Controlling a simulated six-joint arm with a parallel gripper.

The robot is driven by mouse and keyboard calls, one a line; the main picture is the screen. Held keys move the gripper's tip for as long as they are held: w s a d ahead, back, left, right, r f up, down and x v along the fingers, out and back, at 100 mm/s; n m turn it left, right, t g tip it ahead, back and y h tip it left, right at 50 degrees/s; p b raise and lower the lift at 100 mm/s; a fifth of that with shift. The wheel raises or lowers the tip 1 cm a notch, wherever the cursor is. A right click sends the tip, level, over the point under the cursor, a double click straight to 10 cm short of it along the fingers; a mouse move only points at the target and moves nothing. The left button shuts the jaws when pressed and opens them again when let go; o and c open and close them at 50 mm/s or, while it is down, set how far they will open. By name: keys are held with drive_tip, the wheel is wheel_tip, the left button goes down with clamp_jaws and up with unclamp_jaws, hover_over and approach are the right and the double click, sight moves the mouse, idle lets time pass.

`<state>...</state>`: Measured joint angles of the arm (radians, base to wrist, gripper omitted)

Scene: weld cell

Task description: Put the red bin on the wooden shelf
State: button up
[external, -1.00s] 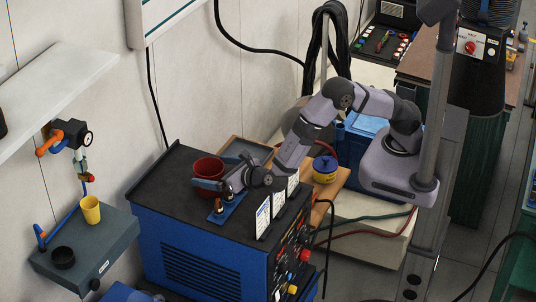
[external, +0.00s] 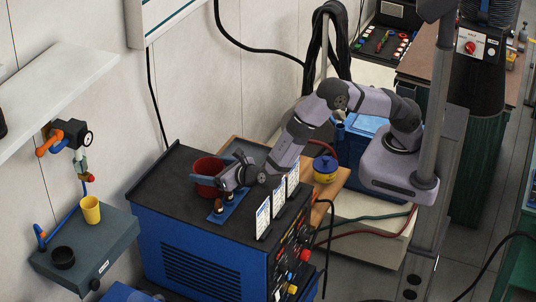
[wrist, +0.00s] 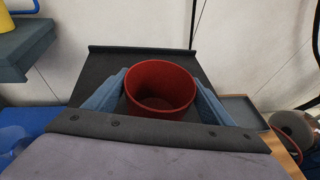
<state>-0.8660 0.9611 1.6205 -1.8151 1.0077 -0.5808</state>
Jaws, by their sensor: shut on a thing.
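The red bin (external: 207,170) is an open round tub at the back of the black top of the blue machine. In the wrist view the bin (wrist: 160,87) stands upright between two blue-grey fingers, one on each side, and looks empty. My gripper (external: 218,168) is shut on the bin. Whether the bin's base touches the machine top is hidden. A light wooden board (external: 336,178) lies right of the machine, with a blue and yellow pot on it; part of it is behind my arm and the machine.
White cards (external: 278,198) stand along the machine's right edge. A small blue holder (external: 228,208) with dark pieces sits just in front of the bin. A pale wall shelf (external: 55,85) is at upper left. A yellow cup (external: 90,210) stands on a grey wall box.

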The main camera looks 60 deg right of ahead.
wheel_tip(320, 180, up, 10)
drive_tip(key=b, duration=0.3)
idle(0.3)
drive_tip(key=s+d+f+m+g+h+p, duration=0.1)
drive_tip(key=s+d+f+m+h, duration=0.1)
drive_tip(key=d, duration=0.7)
drive_tip(key=s+d+f+m+g+h+p, duration=0.1)
drive_tip(key=s+d+m+h+p, duration=0.1)
drive_tip(key=d, duration=0.7)
drive_tip(key=s+d+f+m+g+h+p, duration=0.1)
drive_tip(key=s+d+f+m+h, duration=0.1)
drive_tip(key=d, duration=0.7)
drive_tip(key=s+d+f+m+g+h+b, duration=0.2)
drive_tip(key=s+d+f+b, duration=0.2)
drive_tip(key=s+d+f, duration=0.6)
wheel_tip(320, 180, down, 2)
drive_tip(key=shift+s+f, duration=0.25)
drive_tip(key=shift+s, duration=0.2)
drive_tip(key=shift+r, duration=0.15)
